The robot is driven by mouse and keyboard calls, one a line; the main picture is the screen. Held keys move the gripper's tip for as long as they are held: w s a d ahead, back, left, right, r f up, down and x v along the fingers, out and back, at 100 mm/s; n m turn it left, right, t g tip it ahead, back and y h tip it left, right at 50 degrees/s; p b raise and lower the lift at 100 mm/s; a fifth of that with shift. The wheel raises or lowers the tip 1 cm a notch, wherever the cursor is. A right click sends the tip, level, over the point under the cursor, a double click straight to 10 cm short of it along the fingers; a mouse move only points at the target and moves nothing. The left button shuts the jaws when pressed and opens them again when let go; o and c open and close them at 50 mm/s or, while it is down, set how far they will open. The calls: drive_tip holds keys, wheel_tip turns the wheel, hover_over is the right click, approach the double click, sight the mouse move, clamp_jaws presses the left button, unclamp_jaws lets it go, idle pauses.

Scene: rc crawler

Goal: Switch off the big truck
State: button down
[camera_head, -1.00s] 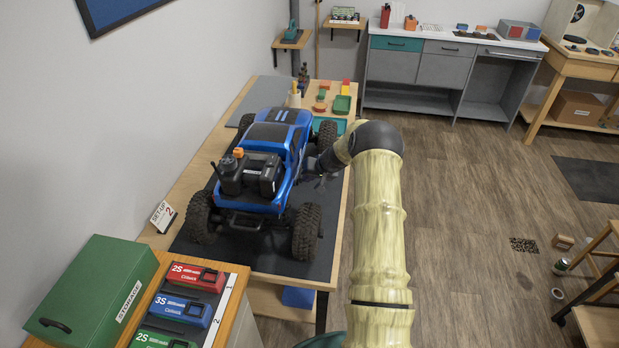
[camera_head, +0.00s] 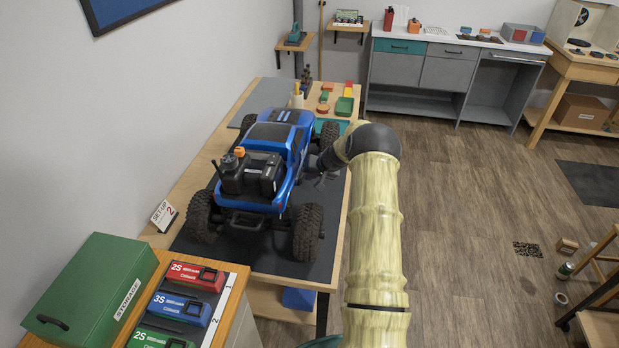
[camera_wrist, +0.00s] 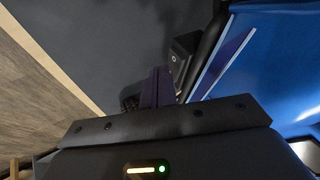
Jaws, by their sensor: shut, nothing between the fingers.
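The big blue truck (camera_head: 268,178) stands on a dark mat (camera_head: 262,258) on the wooden table, its black rear load toward me. My gripper (camera_head: 318,172) is at the truck's right side, between the front and rear wheels, partly hidden by my arm. In the wrist view, my gripper's closed fingers (camera_wrist: 158,88) reach in beside the blue body (camera_wrist: 270,60). A small black box with a light mark (camera_wrist: 182,55) sits just past the fingertips by the body's lower edge; whether they touch it I cannot tell. I cannot make out a switch for certain.
A green storage box (camera_head: 98,290) and red, blue and green battery packs (camera_head: 180,308) are at the front left. A "SET-UP 2" card (camera_head: 164,215) stands left of the truck.

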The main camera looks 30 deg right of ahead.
drive_tip(key=shift+d, duration=0.1)
drive_tip(key=s+d+f+b+v, duration=0.1)
drive_tip(key=b+v, duration=0.3)
drive_tip(key=v, duration=0.8)
drive_tip(key=shift+s+d+f, duration=0.2)
drive_tip(key=shift+s+f, duration=0.1)
drive_tip(key=shift+s, duration=0.15)
drive_tip(key=shift+w+a, duration=0.1)
drive_tip(key=shift+w, duration=0.05)
